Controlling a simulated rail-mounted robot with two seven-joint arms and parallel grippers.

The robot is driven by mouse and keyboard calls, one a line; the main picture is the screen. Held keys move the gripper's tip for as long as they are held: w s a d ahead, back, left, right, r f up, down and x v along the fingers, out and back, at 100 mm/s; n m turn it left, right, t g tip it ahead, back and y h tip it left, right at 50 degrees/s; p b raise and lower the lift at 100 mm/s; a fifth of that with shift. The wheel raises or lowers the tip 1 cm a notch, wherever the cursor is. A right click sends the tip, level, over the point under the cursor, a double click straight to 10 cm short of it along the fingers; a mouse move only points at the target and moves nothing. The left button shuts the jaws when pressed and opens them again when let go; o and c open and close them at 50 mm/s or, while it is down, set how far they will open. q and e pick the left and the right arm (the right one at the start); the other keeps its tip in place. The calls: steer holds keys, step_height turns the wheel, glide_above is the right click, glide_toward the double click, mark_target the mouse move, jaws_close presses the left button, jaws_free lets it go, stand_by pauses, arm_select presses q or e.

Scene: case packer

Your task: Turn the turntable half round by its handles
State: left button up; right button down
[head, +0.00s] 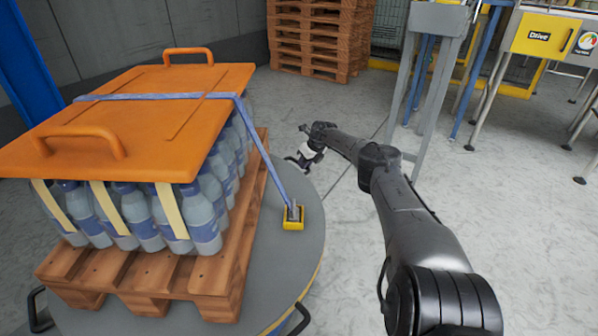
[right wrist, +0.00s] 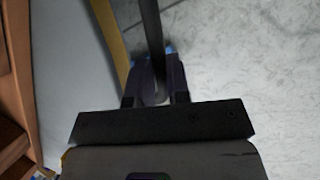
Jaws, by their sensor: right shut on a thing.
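The round grey turntable (head: 270,262) with a yellow edge carries a wooden pallet (head: 232,272) of bottles (head: 205,222) under an orange lid (head: 130,115). Black handles stick out from its rim, one at the front right (head: 300,320) and one at the front left (head: 38,312). My right gripper (head: 303,160) is at the far right side of the rim. The right wrist view shows its fingers (right wrist: 156,88) closed around a dark handle bar (right wrist: 150,38) beside the yellow edge. The grip itself is small and dark in the head view. My left gripper is not in view.
A blue strap (head: 262,150) runs over the lid to a yellow buckle block (head: 293,217) on the turntable. Stacked pallets (head: 310,40) stand behind. A grey metal stand (head: 435,70) and a yellow "Drive" box (head: 540,35) are at right. The floor at right is clear.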

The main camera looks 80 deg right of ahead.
steer(key=shift+w+d, duration=0.1)
stand_by(0.3)
steer(key=c, duration=1.1)
jaws_free()
steer(key=shift+r, duration=0.1)
steer(key=shift+r+p, duration=0.45)
steer(key=shift+p, duration=0.2)
steer(key=p+v, duration=1.3)
steer(key=p, duration=0.4)
steer(key=shift+s+f, duration=0.15)
steer(key=shift+s, duration=0.05)
